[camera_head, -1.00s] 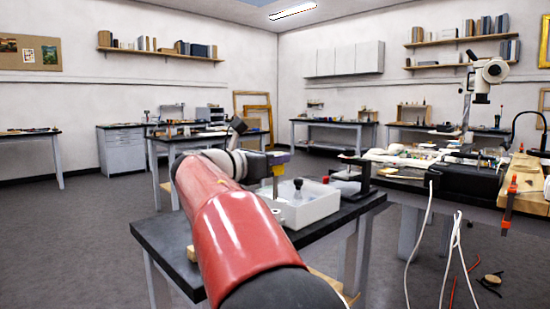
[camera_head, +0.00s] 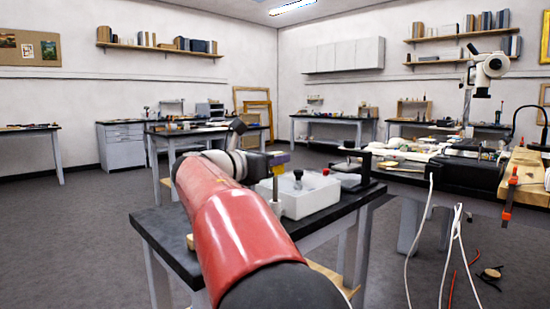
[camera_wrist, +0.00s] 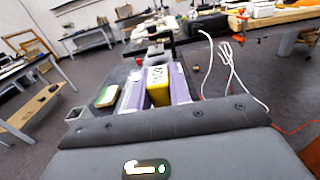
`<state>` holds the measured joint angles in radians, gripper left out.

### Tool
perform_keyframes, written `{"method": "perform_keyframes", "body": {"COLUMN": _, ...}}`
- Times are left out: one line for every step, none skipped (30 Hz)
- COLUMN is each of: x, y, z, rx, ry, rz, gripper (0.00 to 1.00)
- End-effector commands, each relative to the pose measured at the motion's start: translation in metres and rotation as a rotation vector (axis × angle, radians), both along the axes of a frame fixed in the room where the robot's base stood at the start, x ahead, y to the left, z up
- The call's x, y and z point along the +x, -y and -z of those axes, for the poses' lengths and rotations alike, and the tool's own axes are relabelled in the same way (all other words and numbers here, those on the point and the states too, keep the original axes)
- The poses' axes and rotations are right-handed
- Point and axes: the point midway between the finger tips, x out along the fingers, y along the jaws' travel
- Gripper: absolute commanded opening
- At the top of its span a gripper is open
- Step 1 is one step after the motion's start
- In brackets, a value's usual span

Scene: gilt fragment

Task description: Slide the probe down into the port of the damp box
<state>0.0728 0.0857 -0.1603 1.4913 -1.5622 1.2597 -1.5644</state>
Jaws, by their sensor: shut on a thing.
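The probe has a yellow body (camera_wrist: 158,84) that sits between the two purple finger pads of my gripper (camera_wrist: 155,92) in the wrist view. In the head view my gripper (camera_head: 279,160) is shut on the probe, and its thin shaft (camera_head: 275,186) points down, upright. The white damp box (camera_head: 312,199) stands on the dark table, with a black knob and a red knob on top. The shaft appears in front of the box's left part.
The dark table (camera_head: 165,228) has free room at its left front. A black stand (camera_head: 358,168) rises behind the box. A green-topped block (camera_wrist: 107,96) lies left of my gripper in the wrist view. A cluttered bench with a microscope (camera_head: 487,72) is at the right.

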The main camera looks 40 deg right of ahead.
Motion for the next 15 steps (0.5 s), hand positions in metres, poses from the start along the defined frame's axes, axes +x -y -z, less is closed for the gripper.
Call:
{"method": "perform_keyframes", "body": {"x": 0.0, "y": 0.0, "z": 0.002, "rx": 0.0, "ry": 0.0, "rz": 0.0, "gripper": 0.0}}
{"method": "perform_keyframes", "body": {"x": 0.0, "y": 0.0, "z": 0.003, "rx": 0.0, "ry": 0.0, "rz": 0.0, "gripper": 0.0}}
{"method": "perform_keyframes", "body": {"x": 0.0, "y": 0.0, "z": 0.004, "rx": 0.0, "ry": 0.0, "rz": 0.0, "gripper": 0.0}}
{"method": "perform_keyframes", "body": {"x": 0.0, "y": 0.0, "z": 0.005, "rx": 0.0, "ry": 0.0, "rz": 0.0, "gripper": 0.0}}
{"method": "perform_keyframes", "body": {"x": 0.0, "y": 0.0, "z": 0.005, "rx": 0.0, "ry": 0.0, "rz": 0.0, "gripper": 0.0}}
{"method": "perform_keyframes", "body": {"x": 0.0, "y": 0.0, "z": 0.006, "rx": 0.0, "ry": 0.0, "rz": 0.0, "gripper": 0.0}}
{"method": "perform_keyframes", "body": {"x": 0.0, "y": 0.0, "z": 0.007, "rx": 0.0, "ry": 0.0, "rz": 0.0, "gripper": 0.0}}
{"method": "perform_keyframes", "body": {"x": 0.0, "y": 0.0, "z": 0.008, "rx": 0.0, "ry": -0.001, "rz": 0.0, "gripper": 0.0}}
{"method": "perform_keyframes", "body": {"x": 0.0, "y": 0.0, "z": 0.009, "rx": 0.0, "ry": -0.001, "rz": 0.0, "gripper": 0.0}}
{"method": "perform_keyframes", "body": {"x": 0.0, "y": 0.0, "z": 0.01, "rx": 0.0, "ry": -0.001, "rz": 0.0, "gripper": 0.0}}
{"method": "perform_keyframes", "body": {"x": 0.0, "y": 0.0, "z": 0.01, "rx": 0.0, "ry": -0.001, "rz": 0.0, "gripper": 0.0}}
{"method": "perform_keyframes", "body": {"x": 0.0, "y": 0.0, "z": 0.011, "rx": 0.0, "ry": -0.001, "rz": 0.0, "gripper": 0.0}}
{"method": "perform_keyframes", "body": {"x": 0.0, "y": 0.0, "z": 0.012, "rx": 0.0, "ry": -0.001, "rz": 0.0, "gripper": 0.0}}
{"method": "perform_keyframes", "body": {"x": 0.0, "y": 0.0, "z": 0.013, "rx": 0.0, "ry": 0.0, "rz": 0.0, "gripper": 0.0}}
{"method": "perform_keyframes", "body": {"x": 0.0, "y": 0.0, "z": 0.014, "rx": 0.0, "ry": 0.0, "rz": 0.0, "gripper": 0.0}}
